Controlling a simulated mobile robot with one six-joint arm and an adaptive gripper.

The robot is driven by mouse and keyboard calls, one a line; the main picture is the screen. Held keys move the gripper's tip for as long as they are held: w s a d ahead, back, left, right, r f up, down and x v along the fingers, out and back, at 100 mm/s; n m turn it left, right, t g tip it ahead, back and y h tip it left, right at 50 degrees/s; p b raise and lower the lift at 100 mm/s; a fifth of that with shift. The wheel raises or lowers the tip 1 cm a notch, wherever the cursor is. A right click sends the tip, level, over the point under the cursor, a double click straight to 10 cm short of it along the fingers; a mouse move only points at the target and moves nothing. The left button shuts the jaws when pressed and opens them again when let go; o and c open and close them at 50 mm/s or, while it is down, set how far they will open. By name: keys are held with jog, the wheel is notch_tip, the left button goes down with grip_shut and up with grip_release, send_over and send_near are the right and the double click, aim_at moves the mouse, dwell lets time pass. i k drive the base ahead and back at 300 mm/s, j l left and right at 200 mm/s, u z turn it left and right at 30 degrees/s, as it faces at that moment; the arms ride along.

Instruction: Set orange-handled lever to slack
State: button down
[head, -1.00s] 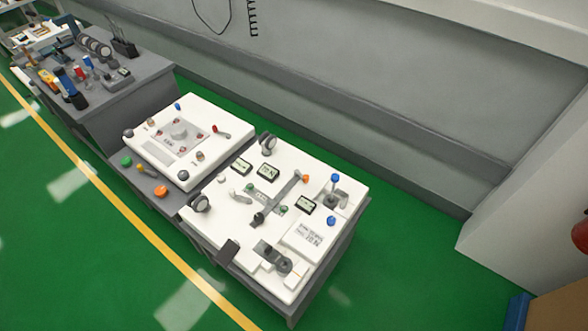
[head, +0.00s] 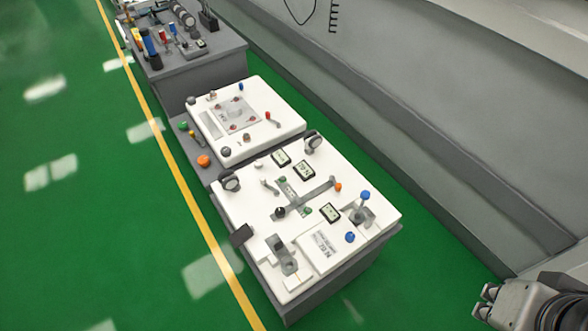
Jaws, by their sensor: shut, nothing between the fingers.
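The orange-handled lever (head: 338,187) is on the white top of the nearer cart. Its orange knob sits at the right end of a grey bar that slants down-left across a grey plate (head: 290,193). The markings by the lever are too small to read, so I cannot tell which setting it is at. My gripper (head: 484,301) is at the lower right edge of the head view, shut and empty. In the picture it is well to the right of the cart and apart from the lever.
Blue knobs (head: 365,195), small displays (head: 330,212), a black knob (head: 280,212) and a grey clamp (head: 285,255) crowd the same top. A second white panel (head: 285,108) stands behind. A grey wall (head: 400,120) runs along the right. Green floor (head: 120,250) is free at left.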

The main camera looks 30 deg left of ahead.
aim_at(337, 186)
jog(key=i+u, duration=0.2)
jog(key=u, duration=0.2)
jog(key=i+u, duration=0.45)
jog(key=u, duration=0.3)
jog(key=i+l+u, duration=0.15)
jog(key=u, duration=0.25)
jog(key=i, duration=0.05)
